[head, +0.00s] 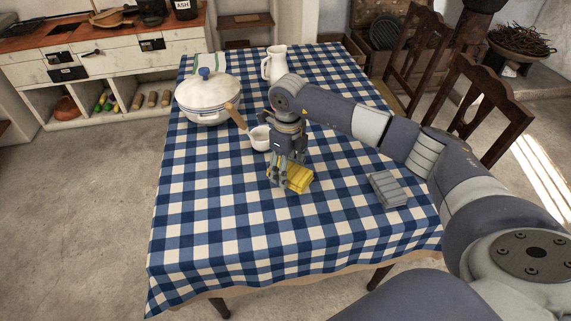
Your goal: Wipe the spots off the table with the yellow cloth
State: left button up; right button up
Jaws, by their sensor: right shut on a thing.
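The yellow cloth (299,180) lies folded on the table (230,240), which is covered by a blue and white checked tablecloth. My right gripper (278,184) points down at the cloth's left side and is shut on it. The gripper's fingers hide part of the cloth. I cannot make out any spots on the checked pattern. My left gripper is not in view.
A grey ribbed block (388,189) lies to the right. Wooden chairs (480,105) flank the right side. The table's front is clear.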

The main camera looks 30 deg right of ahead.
notch_tip(320, 180, up, 3)
jog(key=shift+w+a+f+p, duration=0.1)
jog(key=shift+f+p, duration=0.05)
jog(key=shift+p, duration=0.5)
jog(key=shift+r, duration=0.4)
